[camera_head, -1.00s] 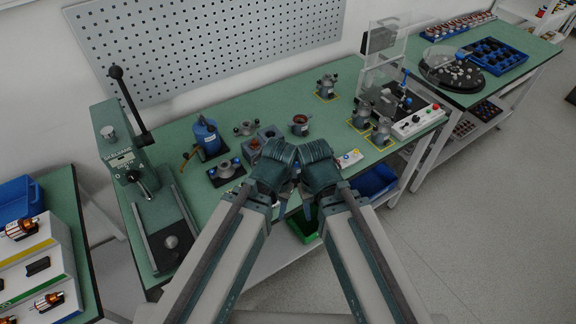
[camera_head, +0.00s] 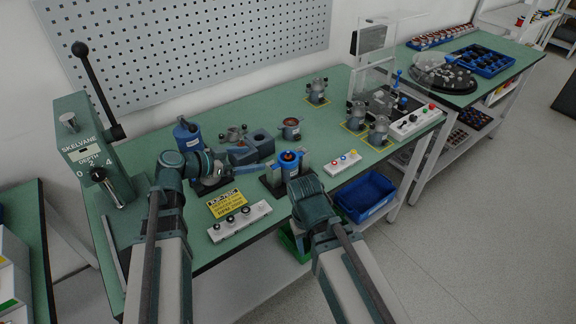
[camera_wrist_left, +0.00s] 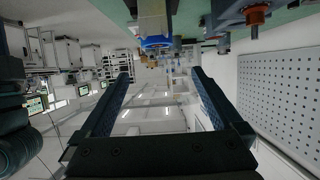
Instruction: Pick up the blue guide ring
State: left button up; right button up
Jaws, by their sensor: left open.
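A blue round thing, likely the same ring, shows at the top of the left wrist view (camera_wrist_left: 157,42), beyond the fingertips. My left gripper (camera_head: 262,156) reaches in from the left, just left of the ring and apart from it. Its two fingers stand wide open with nothing between them in the left wrist view (camera_wrist_left: 158,88). My right gripper (camera_head: 303,186) is in front of the stand; its fingertips are hidden.
A yellow sign (camera_head: 226,204) and a white button strip (camera_head: 240,222) lie at the front edge.

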pick_arm(q)
jog(key=b, duration=0.3)
send_near(286, 158)
jog(key=shift+w+d+f, duration=0.25)
jog(key=shift+w+d, duration=0.9)
jog(key=shift+w, duration=0.1)
jog(key=shift+w+d+f, duration=0.1)
jog(key=shift+w+d, duration=0.2)
jog(key=shift+d, duration=0.2)
jog(key=w+d+f+b, duration=0.2)
jog(key=d+f+b, duration=0.1)
jog(key=shift+w+d, duration=0.15)
jog(key=shift+d, duration=0.15)
jog(key=shift+c, duration=0.3)
jog(key=c, duration=1.1)
jog(key=shift+r, duration=0.1)
